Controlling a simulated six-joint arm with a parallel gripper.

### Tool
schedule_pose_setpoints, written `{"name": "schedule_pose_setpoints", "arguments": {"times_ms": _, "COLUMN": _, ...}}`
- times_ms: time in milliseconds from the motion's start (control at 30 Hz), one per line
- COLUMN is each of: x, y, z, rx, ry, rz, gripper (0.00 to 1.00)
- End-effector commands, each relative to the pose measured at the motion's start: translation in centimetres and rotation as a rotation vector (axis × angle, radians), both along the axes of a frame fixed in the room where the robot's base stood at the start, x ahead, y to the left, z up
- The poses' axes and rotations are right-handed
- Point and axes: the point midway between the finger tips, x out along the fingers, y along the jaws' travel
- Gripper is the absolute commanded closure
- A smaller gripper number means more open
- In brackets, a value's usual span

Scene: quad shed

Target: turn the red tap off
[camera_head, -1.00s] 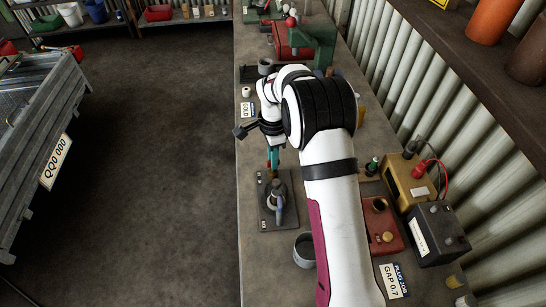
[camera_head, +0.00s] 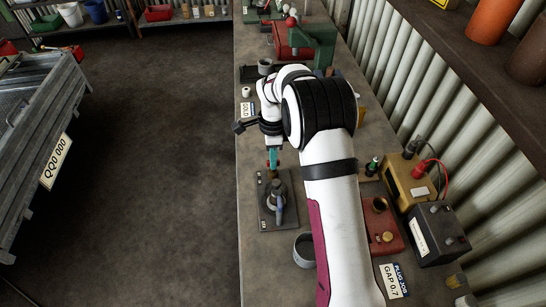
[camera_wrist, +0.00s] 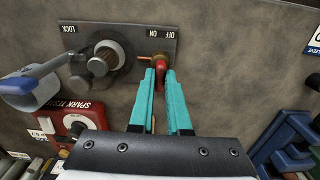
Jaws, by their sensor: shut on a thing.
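The red tap (camera_wrist: 161,70) is on a dark plate (camera_wrist: 122,77) on the bench, beside upside-down OFF and ON markings. A short copper-coloured piece (camera_wrist: 143,58) sticks out to the left of the tap in the wrist view. My gripper (camera_wrist: 161,75) has its teal fingers shut on the red tap, one on each side. In the head view my gripper (camera_head: 273,166) is at the far end of the plate (camera_head: 266,219), and the tap is mostly hidden.
A red spark tester box (camera_wrist: 72,122) stands nearby. A grey cup (camera_head: 304,250) and a red box (camera_head: 384,225) stand on the bench.

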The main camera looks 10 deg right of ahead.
Motion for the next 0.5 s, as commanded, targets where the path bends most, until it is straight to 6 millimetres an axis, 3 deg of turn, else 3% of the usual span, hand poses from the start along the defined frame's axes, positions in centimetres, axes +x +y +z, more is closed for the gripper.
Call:
{"name": "schedule_pose_setpoints", "arguments": {"times_ms": 33, "x": 0.01, "y": -0.01, "z": 0.06, "rx": 0.001, "ry": 0.0, "rz": -0.002, "gripper": 0.81}}
{"name": "schedule_pose_setpoints", "arguments": {"times_ms": 200, "x": 0.01, "y": -0.01, "z": 0.03, "rx": 0.001, "ry": 0.0, "rz": -0.001, "gripper": 0.55}}
{"name": "schedule_pose_setpoints", "arguments": {"times_ms": 500, "x": 0.04, "y": 0.0, "z": 0.35, "rx": 0.0, "ry": -0.001, "rz": -0.001, "gripper": 0.55}}
